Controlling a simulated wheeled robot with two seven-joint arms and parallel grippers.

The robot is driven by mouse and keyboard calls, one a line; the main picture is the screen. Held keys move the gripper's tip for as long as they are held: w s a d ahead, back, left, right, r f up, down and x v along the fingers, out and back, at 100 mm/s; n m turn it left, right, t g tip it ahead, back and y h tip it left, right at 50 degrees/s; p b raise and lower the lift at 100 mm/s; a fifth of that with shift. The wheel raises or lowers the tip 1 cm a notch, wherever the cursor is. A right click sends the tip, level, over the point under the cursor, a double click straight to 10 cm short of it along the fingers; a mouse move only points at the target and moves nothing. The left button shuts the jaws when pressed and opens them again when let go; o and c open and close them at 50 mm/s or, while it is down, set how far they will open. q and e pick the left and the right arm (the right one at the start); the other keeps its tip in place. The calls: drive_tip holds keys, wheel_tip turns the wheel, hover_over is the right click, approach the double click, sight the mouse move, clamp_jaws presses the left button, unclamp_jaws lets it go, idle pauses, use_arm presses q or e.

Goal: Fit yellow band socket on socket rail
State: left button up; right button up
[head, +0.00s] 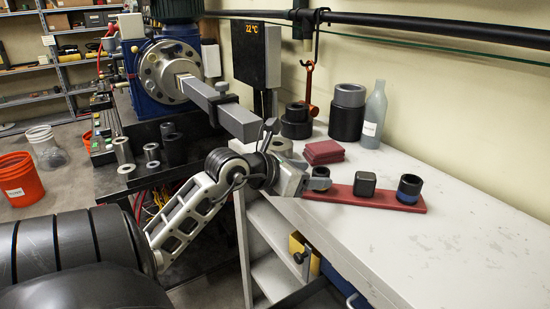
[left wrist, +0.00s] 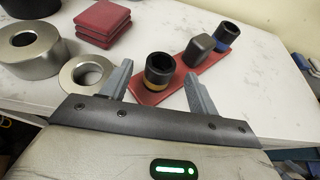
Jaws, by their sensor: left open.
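The yellow band socket (left wrist: 159,72) is a black cylinder with a yellow ring near its base. It stands upright at the near end of the red socket rail (left wrist: 180,77) in the left wrist view. In the head view the socket (head: 320,174) is at the left end of the rail (head: 340,193), partly hidden by my gripper. My left gripper (head: 305,183) is open; its fingers, also in the left wrist view (left wrist: 160,90), are spread either side of the socket, with gaps visible. I cannot tell how the socket is seated on the rail. My right gripper is not in view.
A dark squarish socket (head: 365,184) and a blue band socket (head: 409,188) stand farther along the rail. Red pads (head: 324,152) and metal rings (left wrist: 86,72) are near the left gripper. The bench (head: 470,215) is clear to the right.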

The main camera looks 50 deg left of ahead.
use_arm(q)
drive_tip(key=d+b+v, duration=0.1)
drive_tip(key=v, duration=1.1)
drive_tip(key=shift+a, duration=0.45)
drive_tip(key=shift+r, duration=0.15)
drive_tip(key=shift+s, duration=0.1)
